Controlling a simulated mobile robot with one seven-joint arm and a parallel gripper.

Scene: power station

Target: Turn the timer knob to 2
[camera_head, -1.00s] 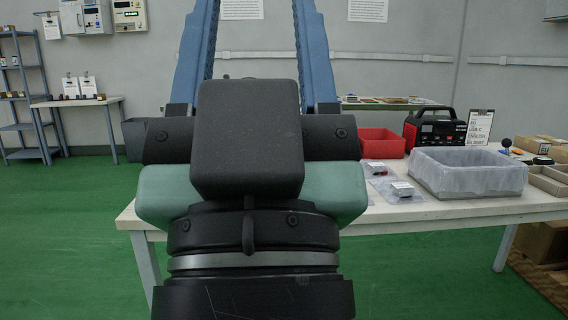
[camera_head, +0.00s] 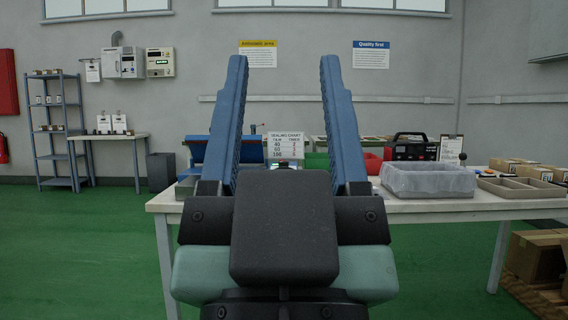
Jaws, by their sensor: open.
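My gripper (camera_head: 282,62) fills the middle of the head view, its two blue ridged fingers pointing up and away, wide apart and empty. Between the fingers, beyond them, stands a small white sign headed sealing chart (camera_head: 285,146) with rows of numbers. A blue machine (camera_head: 197,150), perhaps the sealer, stands behind the left finger on the white table (camera_head: 420,207). Part of it is hidden by the finger and my gripper body. I cannot make out the timer knob or its marks. My gripper appears apart from everything on the table.
A grey bin with a clear liner (camera_head: 428,181) stands right of my gripper. A divided tray (camera_head: 520,187) and cartons (camera_head: 535,172) lie farther right. Green floor (camera_head: 80,235) is open at left.

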